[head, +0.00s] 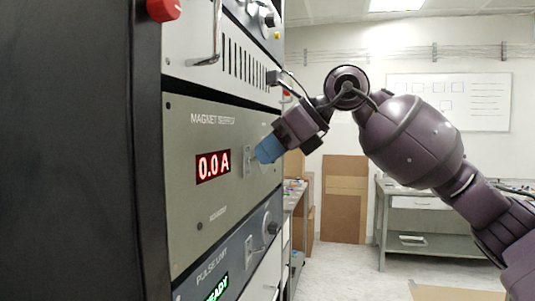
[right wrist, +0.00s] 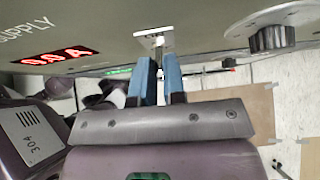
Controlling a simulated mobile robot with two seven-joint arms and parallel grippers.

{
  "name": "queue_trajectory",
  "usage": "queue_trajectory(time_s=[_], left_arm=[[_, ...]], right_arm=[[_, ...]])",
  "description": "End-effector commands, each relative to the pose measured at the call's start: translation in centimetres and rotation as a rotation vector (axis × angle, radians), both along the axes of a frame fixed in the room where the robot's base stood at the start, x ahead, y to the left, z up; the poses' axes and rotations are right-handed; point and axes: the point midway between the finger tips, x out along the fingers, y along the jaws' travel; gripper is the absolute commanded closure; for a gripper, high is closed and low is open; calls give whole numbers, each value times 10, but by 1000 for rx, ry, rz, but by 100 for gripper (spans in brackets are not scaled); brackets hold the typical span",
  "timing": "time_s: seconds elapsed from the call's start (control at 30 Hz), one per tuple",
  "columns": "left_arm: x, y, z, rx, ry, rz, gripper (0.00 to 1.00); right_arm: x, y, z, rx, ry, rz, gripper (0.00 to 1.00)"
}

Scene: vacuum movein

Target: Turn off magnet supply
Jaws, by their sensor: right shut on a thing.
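The magnet supply (head: 190,135) is a grey rack panel at the left of the head view. Its red display (head: 213,166) reads 0.0 A. A small switch plate (head: 248,160) sits right of the display; it also shows in the right wrist view (right wrist: 153,37). My right gripper (head: 258,154) reaches the panel from the right, its blue fingers at the switch. In the right wrist view the fingers (right wrist: 160,62) stand either side of the switch lever and are shut on it. The lever's exact position is hard to see. My left gripper is not in view.
A black knob (right wrist: 272,38) shows beside the switch in the right wrist view. A red button (head: 163,9) and a metal handle (head: 214,35) stick out above. Workbenches (head: 430,238) stand behind, with open floor between.

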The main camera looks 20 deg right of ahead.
Motion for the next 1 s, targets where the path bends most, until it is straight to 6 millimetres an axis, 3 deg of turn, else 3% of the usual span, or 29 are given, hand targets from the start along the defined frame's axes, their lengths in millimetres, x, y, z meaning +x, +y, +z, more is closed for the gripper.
queue_trajectory(time_s=[0.4,1.0], left_arm=[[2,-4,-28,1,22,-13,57],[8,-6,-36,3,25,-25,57]], right_arm=[[1,-5,-23,294,-190,-2,100],[-2,-3,-33,609,-409,-1,100]])
